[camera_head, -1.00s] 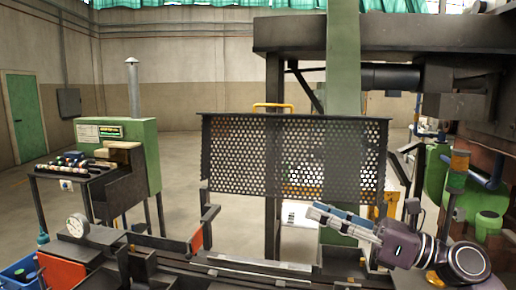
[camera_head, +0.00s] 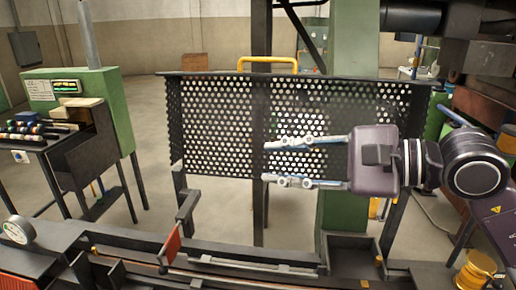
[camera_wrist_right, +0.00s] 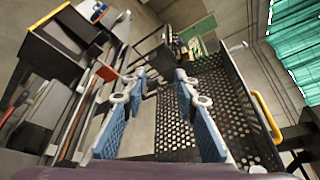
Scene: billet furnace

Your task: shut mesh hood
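The mesh hood (camera_head: 220,125) is a black perforated panel standing upright behind the dark bed of the machine. A yellow handle (camera_head: 268,60) rises from its top edge. My right gripper (camera_head: 270,160) is open and empty, its fingers pointing left in front of the middle of the mesh, below the handle. In the right wrist view the open fingers (camera_wrist_right: 160,80) have blue pads, with the mesh hood (camera_wrist_right: 235,130) beside and beyond them and the yellow handle (camera_wrist_right: 265,115) at the right. Whether the fingers touch the mesh I cannot tell. My left gripper is not in view.
A green control cabinet (camera_head: 100,95) with a dark desk stands at the left. A round gauge (camera_head: 17,230) is at the front left. A green column (camera_head: 350,45) rises behind the hood. A red plate (camera_head: 172,244) stands on the bed.

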